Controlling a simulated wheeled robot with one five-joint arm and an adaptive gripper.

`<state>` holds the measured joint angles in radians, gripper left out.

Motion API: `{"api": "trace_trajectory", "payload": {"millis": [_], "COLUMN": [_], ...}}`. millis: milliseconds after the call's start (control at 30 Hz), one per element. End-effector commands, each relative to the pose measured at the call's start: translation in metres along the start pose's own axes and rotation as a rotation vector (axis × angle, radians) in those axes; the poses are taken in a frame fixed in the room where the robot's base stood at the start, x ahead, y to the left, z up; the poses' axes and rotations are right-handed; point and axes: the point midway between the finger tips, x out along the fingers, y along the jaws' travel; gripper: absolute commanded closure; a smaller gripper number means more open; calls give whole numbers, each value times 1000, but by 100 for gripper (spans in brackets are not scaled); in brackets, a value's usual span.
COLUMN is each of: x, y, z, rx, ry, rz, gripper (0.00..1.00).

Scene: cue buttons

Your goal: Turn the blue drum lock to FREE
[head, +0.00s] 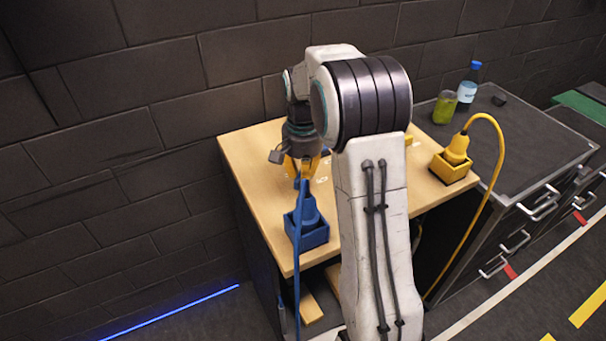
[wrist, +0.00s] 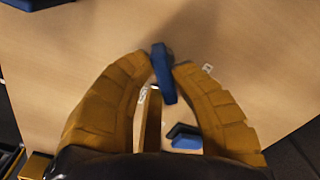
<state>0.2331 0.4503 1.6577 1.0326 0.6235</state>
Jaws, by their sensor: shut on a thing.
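My gripper (wrist: 163,66) has two curved yellow fingers, closed on a narrow upright blue piece (wrist: 164,80) that looks like the handle of the blue drum lock. In the head view my gripper (head: 302,168) is over the left part of the wooden tabletop, with a bit of blue (head: 300,184) at its tips. The drum's body is mostly hidden by the fingers and arm, so I cannot read which way it is turned. Small white marks (wrist: 207,68) show beside the right fingertip, too small to read.
A yellow plug box (head: 452,167) is at right. A green jar (head: 445,107) and bottle (head: 468,85) stand on the dark cabinet.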

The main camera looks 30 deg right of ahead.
Motion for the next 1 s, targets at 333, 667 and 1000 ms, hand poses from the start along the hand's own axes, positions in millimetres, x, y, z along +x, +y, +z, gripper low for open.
{"api": "trace_trajectory", "payload": {"millis": [333,667,1000], "x": [1,2,2], "y": [-2,-4,-6], "z": [0,-1,0], "rx": [-328,-613,-802], "ry": [-4,-5,-6], "rz": [2,2,1], "gripper": [100,100,100]}}
